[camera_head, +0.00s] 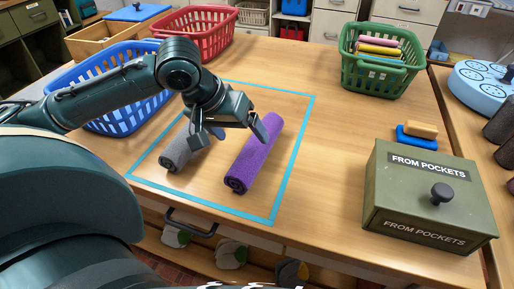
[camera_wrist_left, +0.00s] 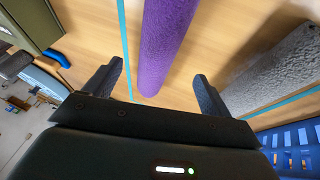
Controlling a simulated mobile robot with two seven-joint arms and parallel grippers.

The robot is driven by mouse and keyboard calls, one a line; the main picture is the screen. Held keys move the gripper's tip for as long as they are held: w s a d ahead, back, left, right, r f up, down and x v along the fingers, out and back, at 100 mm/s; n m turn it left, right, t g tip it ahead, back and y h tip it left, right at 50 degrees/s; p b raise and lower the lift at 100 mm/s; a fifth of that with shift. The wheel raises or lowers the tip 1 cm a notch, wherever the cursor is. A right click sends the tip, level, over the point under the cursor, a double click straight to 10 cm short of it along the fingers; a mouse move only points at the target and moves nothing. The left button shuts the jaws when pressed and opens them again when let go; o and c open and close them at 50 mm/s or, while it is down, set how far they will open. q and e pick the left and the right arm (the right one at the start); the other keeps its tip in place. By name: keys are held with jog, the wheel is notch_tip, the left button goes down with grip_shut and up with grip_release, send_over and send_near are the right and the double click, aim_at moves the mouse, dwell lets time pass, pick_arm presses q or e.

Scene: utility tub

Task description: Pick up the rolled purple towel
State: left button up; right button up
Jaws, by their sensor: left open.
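The rolled purple towel (camera_head: 257,155) lies on the wooden table inside a blue taped outline, its spiral end facing the front. My left gripper (camera_head: 232,135) is open and empty above the table, over the purple towel's left side. One finger overlaps the purple towel in the head view, and the other is over a grey rolled towel (camera_head: 178,155). In the left wrist view, the purple towel (camera_wrist_left: 160,40) shows between the two open fingers (camera_wrist_left: 158,76), apart from both; the gap in height is hard to judge. My right gripper is not in view.
The grey towel (camera_wrist_left: 275,70) lies close beside the purple one. A blue basket (camera_head: 125,115) is at left, a red basket (camera_head: 205,45) behind it. A green basket (camera_head: 375,75) holds folded cloths. A green "FROM POCKETS" box (camera_head: 385,215) stands at right.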

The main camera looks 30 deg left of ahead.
aim_at(249, 143)
pick_arm(q)
jog(key=b+x, duration=0.1)
jog(key=x, duration=0.5)
jog(key=shift+w+d+f, duration=0.1)
jog(key=shift+w+f, duration=0.1)
jog(key=shift+w, duration=0.05)
jog(key=c, duration=1.2)
